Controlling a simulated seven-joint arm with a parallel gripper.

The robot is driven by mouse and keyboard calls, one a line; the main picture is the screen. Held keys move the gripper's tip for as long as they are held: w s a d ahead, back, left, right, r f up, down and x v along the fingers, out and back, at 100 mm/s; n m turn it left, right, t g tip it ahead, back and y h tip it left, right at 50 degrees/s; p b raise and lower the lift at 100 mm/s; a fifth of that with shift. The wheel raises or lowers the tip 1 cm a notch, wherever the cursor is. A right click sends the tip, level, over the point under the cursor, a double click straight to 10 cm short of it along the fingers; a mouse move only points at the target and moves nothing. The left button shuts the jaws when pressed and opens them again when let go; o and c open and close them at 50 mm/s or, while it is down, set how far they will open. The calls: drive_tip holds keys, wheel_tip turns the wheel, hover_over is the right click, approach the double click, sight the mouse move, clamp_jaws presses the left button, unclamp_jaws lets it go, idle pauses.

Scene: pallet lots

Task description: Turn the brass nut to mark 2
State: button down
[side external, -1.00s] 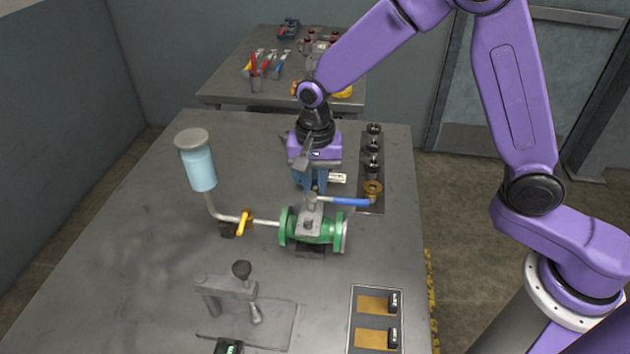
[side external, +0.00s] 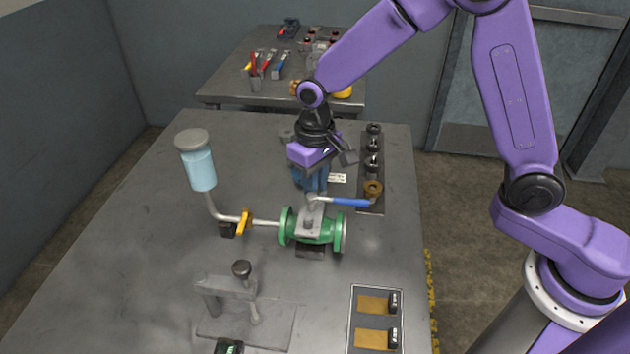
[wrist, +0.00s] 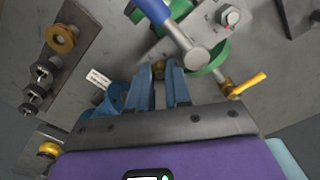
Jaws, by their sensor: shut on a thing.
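The blue valve lever (side external: 345,202) is close to my fingers. A dark rack (side external: 370,205) with several black knobs and a brass ring (side external: 373,188) stands to the right. A yellow handle (side external: 245,222) is on the pipe at left.

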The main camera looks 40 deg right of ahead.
drive_tip(key=n, duration=0.6)
drive_tip(key=shift+r+n, duration=0.1)
drive_tip(key=shift+n, duration=0.2)
drive_tip(key=n, duration=0.5)
idle(0.4)
drive_tip(key=c, duration=1.1)
unclamp_jaws()
drive_tip(key=shift+o, duration=0.2)
drive_tip(key=shift+s, duration=0.15)
